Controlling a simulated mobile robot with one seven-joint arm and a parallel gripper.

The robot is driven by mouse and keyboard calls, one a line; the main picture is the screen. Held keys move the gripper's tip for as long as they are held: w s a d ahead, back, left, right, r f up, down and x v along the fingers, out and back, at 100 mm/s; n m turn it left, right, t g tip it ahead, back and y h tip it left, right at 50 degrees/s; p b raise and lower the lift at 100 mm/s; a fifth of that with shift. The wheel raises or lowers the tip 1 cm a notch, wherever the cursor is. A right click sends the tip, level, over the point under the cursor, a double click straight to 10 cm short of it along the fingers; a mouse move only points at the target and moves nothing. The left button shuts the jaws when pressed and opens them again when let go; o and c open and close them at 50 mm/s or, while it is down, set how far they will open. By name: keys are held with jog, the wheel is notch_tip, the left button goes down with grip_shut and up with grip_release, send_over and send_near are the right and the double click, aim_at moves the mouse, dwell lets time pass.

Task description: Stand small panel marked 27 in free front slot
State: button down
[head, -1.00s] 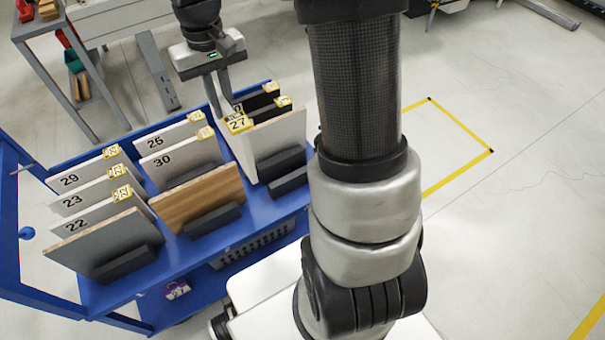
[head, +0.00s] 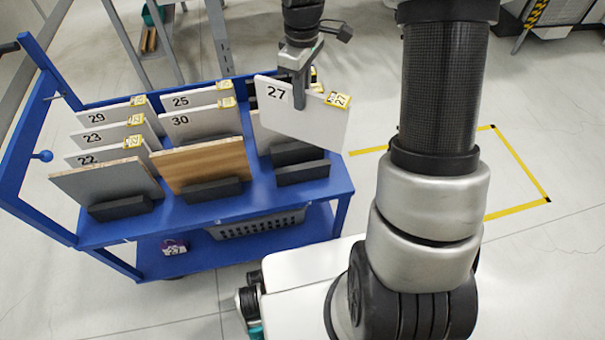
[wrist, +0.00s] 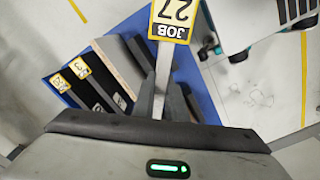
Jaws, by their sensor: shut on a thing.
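The small white panel marked 27 (head: 318,125) hangs upright from my gripper (head: 299,98), above the right column of the blue cart. My gripper is shut on its top edge, and a yellow tag sits at its upper right corner. In the wrist view the panel (wrist: 162,66) shows nearly edge-on with its JOB 27 tag. A black slot block (head: 302,173) at the front of the right column stands empty below the panel. Another black block (head: 298,153) lies behind it. The held panel hides much of the right column's back part.
The blue cart (head: 345,183) holds white panels 29, 23, 22 in the left column, and 25 and 30 in the middle. A wood-faced panel (head: 203,165) and a grey panel (head: 105,187) stand in front. Floor right of the cart is open.

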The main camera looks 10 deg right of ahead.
aim_at(300, 138)
jog(key=f+n, duration=0.2)
jog(key=w+f+n+b, duration=0.1)
jog(key=f+n, duration=0.2)
jog(key=w+f+n+b, duration=0.1)
jog(key=f+n, duration=0.1)
jog(key=f, duration=0.1)
jog(key=shift+n, duration=0.3)
notch_tip(300, 138, down, 9)
jog(key=b, duration=0.3)
jog(key=shift+f, duration=0.2)
jog(key=shift+f, duration=0.2)
jog(key=c, duration=1.8)
grip_release()
